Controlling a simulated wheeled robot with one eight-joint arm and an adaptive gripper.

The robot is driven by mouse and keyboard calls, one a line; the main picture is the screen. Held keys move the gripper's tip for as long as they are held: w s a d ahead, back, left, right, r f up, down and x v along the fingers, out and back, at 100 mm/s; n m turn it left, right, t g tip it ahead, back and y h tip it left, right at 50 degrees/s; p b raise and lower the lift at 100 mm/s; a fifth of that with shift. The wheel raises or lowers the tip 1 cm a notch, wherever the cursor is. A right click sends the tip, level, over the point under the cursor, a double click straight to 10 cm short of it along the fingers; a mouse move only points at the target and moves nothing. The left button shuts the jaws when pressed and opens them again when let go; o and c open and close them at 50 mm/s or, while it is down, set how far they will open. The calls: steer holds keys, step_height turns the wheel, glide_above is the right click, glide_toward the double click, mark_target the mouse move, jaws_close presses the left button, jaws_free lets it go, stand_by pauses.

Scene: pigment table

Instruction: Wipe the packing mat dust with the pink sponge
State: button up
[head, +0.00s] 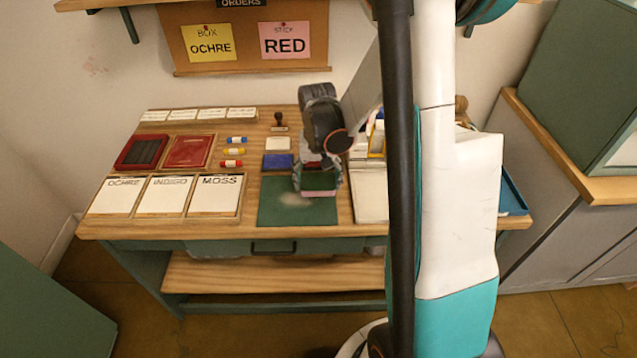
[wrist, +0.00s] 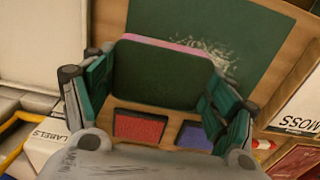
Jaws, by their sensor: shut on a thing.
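The pink sponge (head: 319,193) is held in my gripper (head: 318,180) over the right part of the green packing mat (head: 270,215). In the wrist view the sponge (wrist: 163,72) shows a dark green face with a pink edge, between the two fingers of my gripper (wrist: 158,85). A pale dust patch (head: 292,199) lies on the mat just left of the sponge. In the wrist view the dust (wrist: 213,52) shows beyond the sponge's edge, on the mat (wrist: 160,15). I cannot tell whether the sponge touches the mat.
A blue block (head: 278,161) and a mostly hidden red one (wrist: 140,128) sit behind the mat. The MOSS tray (head: 215,195) stands to its left, beside other labelled trays. Red, yellow and blue tubes (head: 234,152) lie behind. A pale box (head: 369,200) stands close to its right.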

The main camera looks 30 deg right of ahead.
mark_target(317, 181)
steer(key=shift+a+r+p, duration=0.1)
steer(key=shift+r+p, duration=1.05)
steer(key=shift+r, duration=0.9)
